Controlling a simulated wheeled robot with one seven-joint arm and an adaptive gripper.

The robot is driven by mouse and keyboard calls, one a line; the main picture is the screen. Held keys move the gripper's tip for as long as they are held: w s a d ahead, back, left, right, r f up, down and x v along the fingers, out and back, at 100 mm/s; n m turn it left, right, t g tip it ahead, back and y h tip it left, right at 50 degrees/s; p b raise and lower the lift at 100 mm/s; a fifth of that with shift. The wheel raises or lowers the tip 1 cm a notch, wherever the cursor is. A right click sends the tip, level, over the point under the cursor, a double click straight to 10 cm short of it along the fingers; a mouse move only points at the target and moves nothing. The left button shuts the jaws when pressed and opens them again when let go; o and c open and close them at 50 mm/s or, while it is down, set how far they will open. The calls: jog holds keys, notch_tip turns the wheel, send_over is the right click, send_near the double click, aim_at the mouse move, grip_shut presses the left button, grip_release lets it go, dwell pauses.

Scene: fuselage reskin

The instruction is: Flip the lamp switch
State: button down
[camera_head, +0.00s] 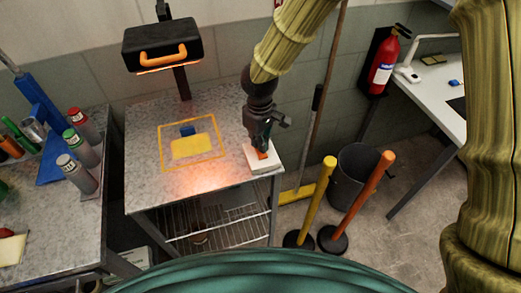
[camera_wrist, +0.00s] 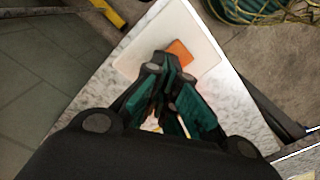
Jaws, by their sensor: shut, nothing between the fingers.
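The lamp (camera_head: 160,45) is a black box-shaped head with an orange handle on a post behind the metal table. An orange glow shows along its lower edge and on the tabletop below. The lamp switch (camera_head: 268,155) is an orange rocker on a white base plate (camera_head: 258,165) at the table's right front corner. In the wrist view the orange rocker (camera_wrist: 180,52) shows just beyond my fingertips, on the white plate (camera_wrist: 143,52). My gripper (camera_head: 263,146) is shut and empty, pointing down over the switch. Its fingertips (camera_wrist: 170,70) overlap the rocker's edge; I cannot tell whether they touch it.
A yellow pad (camera_head: 193,146) and a small blue block (camera_head: 187,130) lie inside a yellow outline on the table. Spray cans (camera_head: 78,173) stand on the left bench. Yellow (camera_head: 318,200) and orange (camera_head: 362,202) posts and a dark bin (camera_head: 354,180) stand right of the table.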

jog(key=shift+r+p, duration=2.7)
jog(key=shift+r, duration=0.75)
